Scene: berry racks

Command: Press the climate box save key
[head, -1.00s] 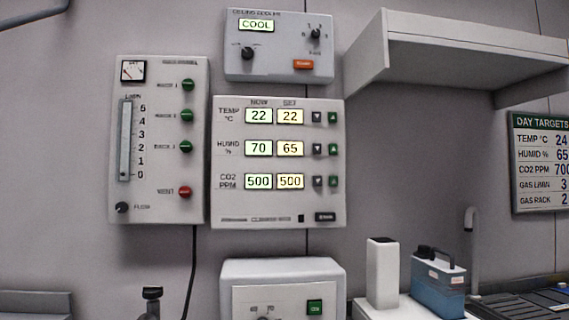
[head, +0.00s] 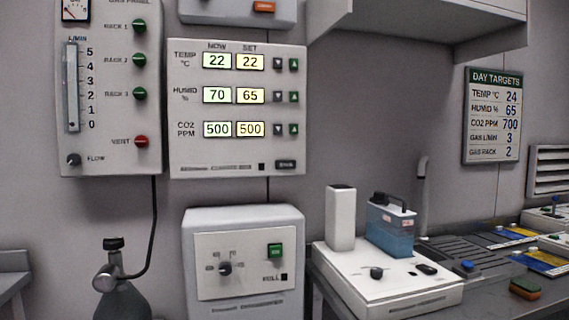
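The climate box (head: 237,110) is a white panel on the wall, left of centre in the head view. Its rows read TEMP now 22, set 22; HUMID now 70, set 65; CO2 now 500, set 500. Dark down keys and green up keys sit beside each row. A dark key (head: 286,164) at its lower right carries a label too small to read; a small black square is left of it. The day targets board (head: 492,115) at right reads TEMP 24, HUMID 65, CO2 700, gas 3 L/min, gas rack 2. Neither gripper is in view.
A gas panel (head: 109,150) with green buttons and a red vent button hangs left. Below are a gas cylinder (head: 122,298) and a white box with a dial (head: 243,225). A bench at right holds a white device (head: 385,292) and a blue-liquid tank (head: 390,238). A shelf (head: 420,25) juts out above.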

